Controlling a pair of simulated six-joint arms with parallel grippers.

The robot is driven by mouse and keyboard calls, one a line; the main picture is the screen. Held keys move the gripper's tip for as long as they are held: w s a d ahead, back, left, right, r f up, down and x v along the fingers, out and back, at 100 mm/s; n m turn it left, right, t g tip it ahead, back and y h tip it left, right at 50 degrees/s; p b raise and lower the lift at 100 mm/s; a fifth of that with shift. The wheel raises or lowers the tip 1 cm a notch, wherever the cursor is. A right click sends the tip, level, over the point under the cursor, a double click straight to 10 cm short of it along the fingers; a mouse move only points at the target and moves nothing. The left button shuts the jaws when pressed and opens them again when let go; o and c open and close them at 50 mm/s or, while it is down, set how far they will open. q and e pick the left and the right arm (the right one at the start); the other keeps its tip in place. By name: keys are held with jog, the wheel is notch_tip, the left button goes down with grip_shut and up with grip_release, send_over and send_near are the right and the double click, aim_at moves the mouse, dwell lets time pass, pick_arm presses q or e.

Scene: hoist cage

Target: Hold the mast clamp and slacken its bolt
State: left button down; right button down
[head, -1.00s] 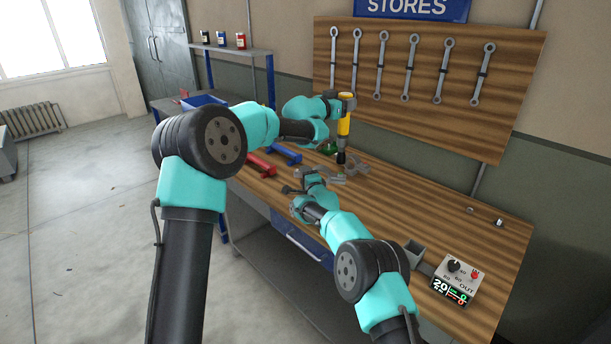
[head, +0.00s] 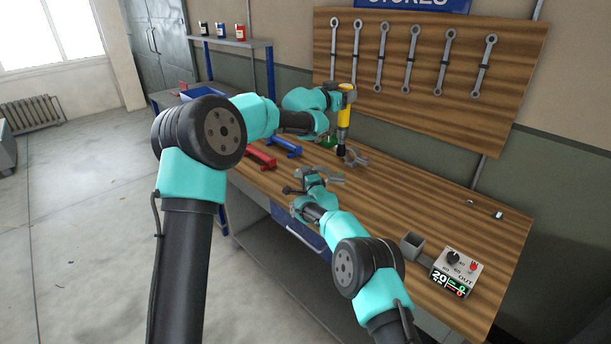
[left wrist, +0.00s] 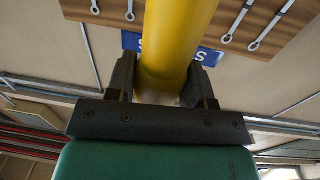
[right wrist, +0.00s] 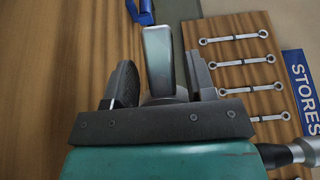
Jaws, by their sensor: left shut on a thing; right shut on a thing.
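My left gripper (head: 335,97) is shut around the yellow body of an upright power driver (head: 345,115). The driver's yellow body (left wrist: 178,38) also fills the space between the fingers in the left wrist view. Its dark lower end points down beside the grey jaw-shaped mast clamp (head: 355,159). I cannot tell whether it sits on the bolt, which I cannot make out. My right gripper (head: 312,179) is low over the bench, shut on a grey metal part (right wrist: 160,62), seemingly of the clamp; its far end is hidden.
A red tool (head: 260,156) and a blue tool (head: 284,146) lie on the wooden bench (head: 430,200) left of the clamp. A grey open holder (head: 412,246) and a control box (head: 456,272) stand at the right front. Wrenches hang on the back board (head: 430,90).

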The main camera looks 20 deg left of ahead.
jog(key=shift+f, duration=1.7)
jog(key=shift+f, duration=0.15)
dwell(0.3)
jog(key=c, duration=0.7)
grip_release()
jog(key=o, duration=0.3)
jog(key=shift+f, duration=0.25)
jog(key=shift+s+d, duration=0.1)
jog(key=shift+d+r, duration=0.1)
